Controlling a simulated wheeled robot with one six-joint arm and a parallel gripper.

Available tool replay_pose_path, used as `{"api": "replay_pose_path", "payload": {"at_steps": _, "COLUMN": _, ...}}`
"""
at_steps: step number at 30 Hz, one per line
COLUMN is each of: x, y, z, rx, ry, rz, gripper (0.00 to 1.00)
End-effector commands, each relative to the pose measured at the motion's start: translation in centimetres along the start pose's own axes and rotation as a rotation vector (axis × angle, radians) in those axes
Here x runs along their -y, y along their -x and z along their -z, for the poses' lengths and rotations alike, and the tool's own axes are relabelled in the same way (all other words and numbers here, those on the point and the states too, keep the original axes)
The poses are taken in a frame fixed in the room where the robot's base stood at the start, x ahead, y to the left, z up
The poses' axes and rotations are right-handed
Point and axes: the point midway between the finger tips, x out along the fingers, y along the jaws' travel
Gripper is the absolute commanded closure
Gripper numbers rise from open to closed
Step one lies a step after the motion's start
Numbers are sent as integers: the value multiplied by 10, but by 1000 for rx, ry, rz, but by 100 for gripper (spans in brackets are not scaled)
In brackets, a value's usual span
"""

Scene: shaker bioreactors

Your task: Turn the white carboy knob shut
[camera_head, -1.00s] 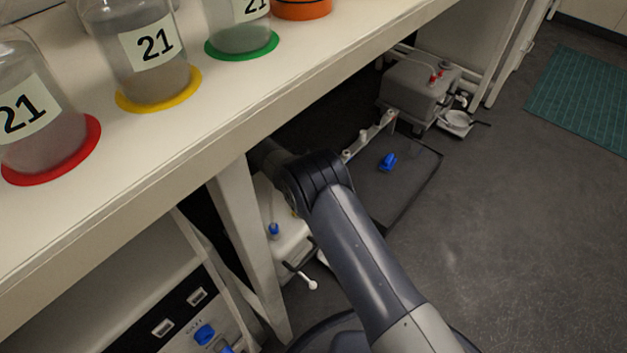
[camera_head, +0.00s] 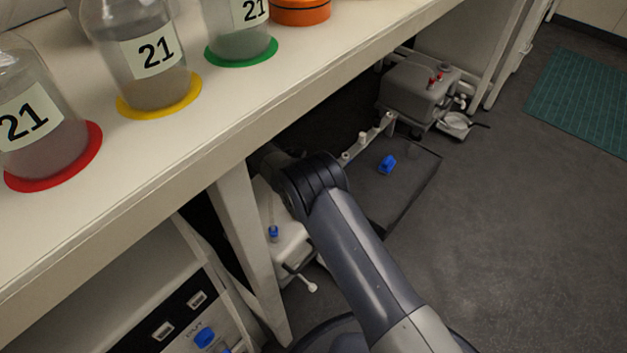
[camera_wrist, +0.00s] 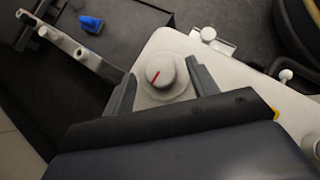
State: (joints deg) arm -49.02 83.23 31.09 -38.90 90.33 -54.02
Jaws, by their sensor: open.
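The white carboy (camera_head: 290,245) stands on the floor under the bench, partly hidden by my arm in the head view. In the wrist view the carboy (camera_wrist: 225,85) fills the middle right. Its round pale knob (camera_wrist: 161,75) bears a red line that slants from upper right to lower left. My gripper (camera_wrist: 160,70) is open, with one finger on the left of the knob and one on the right. A thin gap seems to show on both sides; I cannot tell whether either finger touches. The head view hides my gripper and the knob.
A dark tray (camera_head: 405,185) with a blue piece (camera_head: 387,164) lies beyond the carboy. A grey carboy (camera_head: 415,85) with red fittings stands farther back. The bench leg (camera_head: 250,245) is close on the left. Open floor lies to the right.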

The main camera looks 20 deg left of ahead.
Motion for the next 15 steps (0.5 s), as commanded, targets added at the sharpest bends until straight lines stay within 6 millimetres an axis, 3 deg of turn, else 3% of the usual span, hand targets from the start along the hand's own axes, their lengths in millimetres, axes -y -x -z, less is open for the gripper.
{"api": "replay_pose_path", "payload": {"at_steps": 6, "x": 0, "y": 49, "z": -2, "rx": -2, "ry": 0, "rz": -4, "gripper": 44}}
{"api": "replay_pose_path", "payload": {"at_steps": 15, "x": 0, "y": 88, "z": -1, "rx": 0, "ry": -2, "rz": -1, "gripper": 44}}
